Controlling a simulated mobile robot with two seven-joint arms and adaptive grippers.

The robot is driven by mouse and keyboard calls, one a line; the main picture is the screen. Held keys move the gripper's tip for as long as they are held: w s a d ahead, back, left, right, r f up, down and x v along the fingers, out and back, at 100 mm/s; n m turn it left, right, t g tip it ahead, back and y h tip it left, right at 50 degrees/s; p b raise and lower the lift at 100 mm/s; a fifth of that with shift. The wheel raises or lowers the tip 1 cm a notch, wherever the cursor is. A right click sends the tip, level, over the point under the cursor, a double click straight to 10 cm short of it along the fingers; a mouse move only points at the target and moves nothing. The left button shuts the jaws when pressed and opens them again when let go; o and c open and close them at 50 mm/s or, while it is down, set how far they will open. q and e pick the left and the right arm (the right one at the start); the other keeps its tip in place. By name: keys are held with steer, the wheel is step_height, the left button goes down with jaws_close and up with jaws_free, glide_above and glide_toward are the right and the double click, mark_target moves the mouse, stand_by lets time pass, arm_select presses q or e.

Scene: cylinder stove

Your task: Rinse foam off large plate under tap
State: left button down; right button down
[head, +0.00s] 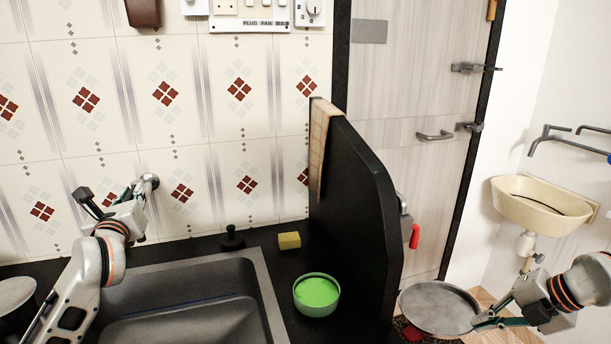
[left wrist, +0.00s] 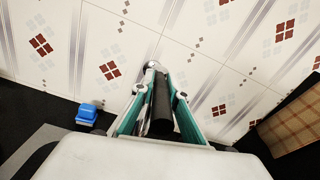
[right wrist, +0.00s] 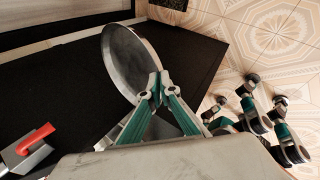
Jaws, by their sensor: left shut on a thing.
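The large plate (head: 438,307), a grey metal disc, is held out to the right of the black partition, away from the sink. My right gripper (head: 480,321) is shut on its rim; the right wrist view shows the fingertips (right wrist: 158,88) pinching the plate (right wrist: 128,62). I cannot make out foam on it. The tap (head: 150,181) is on the tiled wall above the sink, mostly hidden by my left gripper (head: 138,192). My left gripper is shut on the tap; the left wrist view shows its fingers (left wrist: 155,95) around the tap's dark part (left wrist: 161,108). No water shows.
The empty sink (head: 190,300) lies below the tap. A green bowl (head: 316,295) and yellow sponge (head: 289,240) sit on the black counter at its right. The tall black partition (head: 355,200) stands between sink and plate. A beige basin (head: 540,207) hangs at far right.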

arm_select(q)
steer(key=c, duration=2)
jaws_free()
steer(key=v, duration=1.2)
